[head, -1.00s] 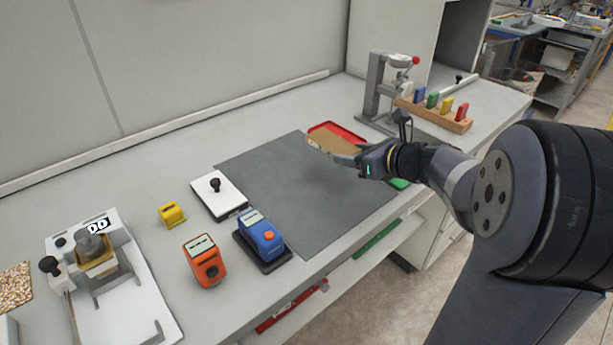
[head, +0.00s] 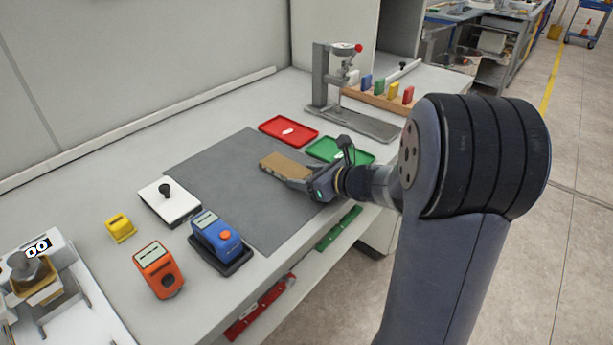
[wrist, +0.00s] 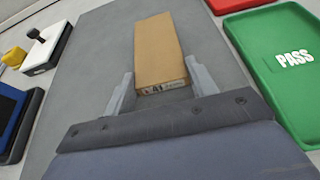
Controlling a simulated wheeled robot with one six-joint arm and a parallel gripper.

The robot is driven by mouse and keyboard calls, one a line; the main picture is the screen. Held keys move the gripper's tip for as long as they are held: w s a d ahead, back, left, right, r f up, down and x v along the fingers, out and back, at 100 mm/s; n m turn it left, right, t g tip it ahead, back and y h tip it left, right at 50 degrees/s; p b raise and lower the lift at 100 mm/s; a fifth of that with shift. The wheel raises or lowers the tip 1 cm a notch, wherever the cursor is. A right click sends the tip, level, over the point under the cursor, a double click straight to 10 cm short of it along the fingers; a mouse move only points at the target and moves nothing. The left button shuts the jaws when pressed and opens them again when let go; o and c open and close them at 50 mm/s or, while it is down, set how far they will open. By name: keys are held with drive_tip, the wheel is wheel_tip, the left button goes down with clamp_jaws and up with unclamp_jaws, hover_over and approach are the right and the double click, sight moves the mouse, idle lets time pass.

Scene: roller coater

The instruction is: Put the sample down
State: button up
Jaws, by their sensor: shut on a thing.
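The sample, a flat tan-brown block (head: 284,165), is held over the right part of the grey mat (head: 215,172). My gripper (head: 305,183) is shut on its near end. In the wrist view the sample (wrist: 160,50) points away from me, its labelled near edge between the two fingers of my gripper (wrist: 160,92). Grey mat (wrist: 90,60) lies under and around it. I cannot tell whether the sample touches the mat.
A green tray (head: 368,158) marked PASS in the wrist view and a red tray (head: 288,131) lie beyond the mat. A press stand (head: 322,80) stands behind them. Blue (head: 215,235) and orange (head: 158,268) devices and a white block (head: 168,208) sit to the left.

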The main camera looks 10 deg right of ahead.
drive_tip(key=o, duration=1)
drive_tip(key=shift+f, duration=0.1)
drive_tip(key=shift+r+p, duration=0.3)
drive_tip(key=v, duration=1.2)
drive_tip(key=shift+f+p, duration=0.1)
drive_tip(key=shift+p, duration=0.3)
